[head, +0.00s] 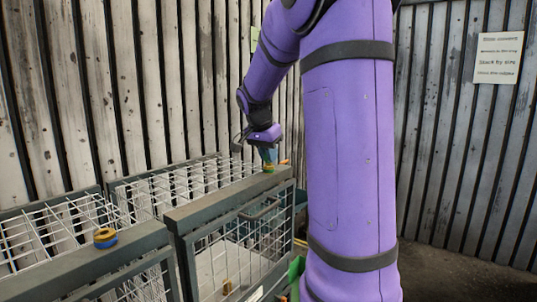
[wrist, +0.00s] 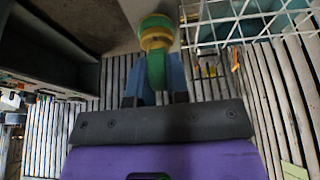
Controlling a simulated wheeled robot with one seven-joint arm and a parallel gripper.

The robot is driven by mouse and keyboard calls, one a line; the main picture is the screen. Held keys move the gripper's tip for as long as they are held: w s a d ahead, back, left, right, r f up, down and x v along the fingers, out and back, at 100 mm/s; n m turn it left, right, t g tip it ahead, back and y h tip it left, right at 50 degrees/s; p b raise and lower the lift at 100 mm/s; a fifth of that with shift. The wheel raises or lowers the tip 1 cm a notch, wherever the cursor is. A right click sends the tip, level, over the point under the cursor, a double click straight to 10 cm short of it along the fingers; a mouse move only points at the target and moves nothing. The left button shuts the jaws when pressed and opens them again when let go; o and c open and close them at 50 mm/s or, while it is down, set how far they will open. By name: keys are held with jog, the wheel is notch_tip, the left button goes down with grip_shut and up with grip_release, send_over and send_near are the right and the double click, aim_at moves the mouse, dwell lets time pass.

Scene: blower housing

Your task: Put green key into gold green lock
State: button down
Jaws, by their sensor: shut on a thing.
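The gold green lock (head: 268,168) is a small round piece with gold and green bands on top of the dark cage rail, just left of my arm column. In the wrist view the lock (wrist: 155,32) is straight ahead of the fingertips. My gripper (wrist: 155,82) has blue fingers shut on the green key (wrist: 156,68). The key's far end meets or overlaps the lock's gold band; I cannot tell how deep it sits. In the head view my gripper (head: 268,154) points down just above the lock, and the key is too small to make out.
A gold and blue lock (head: 105,237) sits on the nearer rail at left. White wire cages (head: 180,184) with dark frames fill the left. A small orange piece (head: 285,161) is beside the gold green lock. A corrugated wall (head: 90,90) stands behind.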

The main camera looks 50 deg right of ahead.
jog(key=c, duration=1)
grip_release()
jog(key=v, duration=1)
jog(key=shift+a+r, duration=0.2)
jog(key=shift+r, duration=0.15)
jog(key=shift+a, duration=0.1)
jog(key=s+a+f+n+t+y, duration=0.1)
jog(key=s+a+f+n, duration=0.2)
jog(key=s+a+n, duration=0.2)
jog(key=s+a+f+n+t+y, duration=0.2)
jog(key=s+a+f+n, duration=0.2)
jog(key=a, duration=0.8)
jog(key=s+a+f+n+t+y, duration=0.1)
jog(key=s+a+f+n+t, duration=0.1)
jog(key=s+a+n, duration=0.6)
jog(key=shift+s+a+f, duration=0.65)
jog(key=shift+a+f, duration=0.1)
